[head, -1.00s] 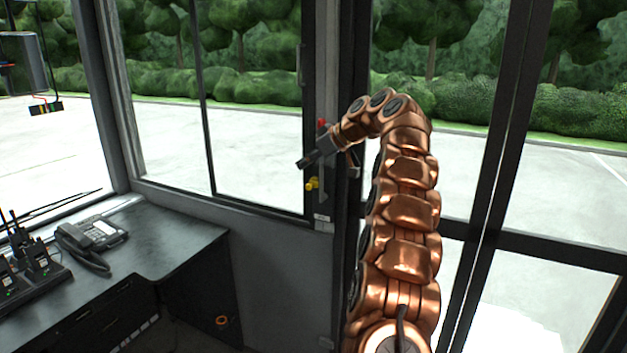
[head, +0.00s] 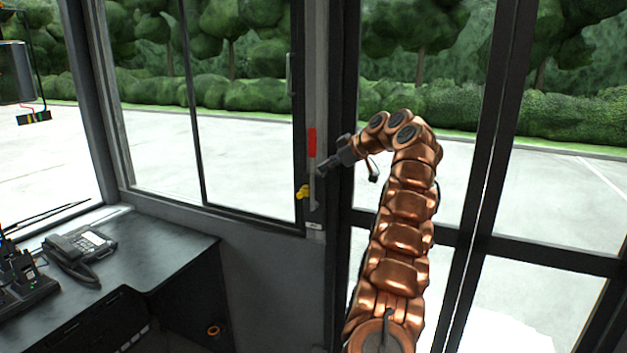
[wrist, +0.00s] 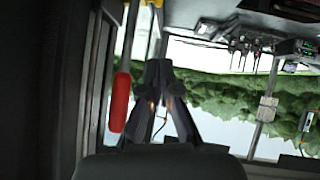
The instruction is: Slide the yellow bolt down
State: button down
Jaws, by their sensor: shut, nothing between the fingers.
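The yellow bolt (head: 302,192) is a small knob on the dark post at the right edge of the sliding window, below a red strip (head: 312,142). My gripper (head: 320,171) is shut and empty. In the head view its tip is just above and to the right of the bolt, overlapping the post; I cannot tell whether it touches anything. In the wrist view, which looks turned over, the closed fingers (wrist: 158,68) point up the picture. The red strip (wrist: 120,102) is left of them, and a yellow part shows near the top edge.
A desk (head: 165,240) with a telephone (head: 80,247) and a radio charger (head: 22,280) stands at the lower left. Dark-framed glass doors (head: 560,245) are on the right.

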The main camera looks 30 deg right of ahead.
aim_at(304, 188)
jog(key=shift+s+d+f+p+x, duration=0.2)
jog(key=shift+f+p+x, duration=0.25)
jog(key=shift+x, duration=1.6)
jog(key=shift+s+d+f+p+x, duration=0.25)
jog(key=shift+p+x, duration=0.3)
jog(key=shift+x, duration=1.5)
jog(key=shift+s+d+f+p+x, duration=0.2)
jog(key=shift+f+p+x, duration=0.25)
jog(key=shift+x, duration=1.6)
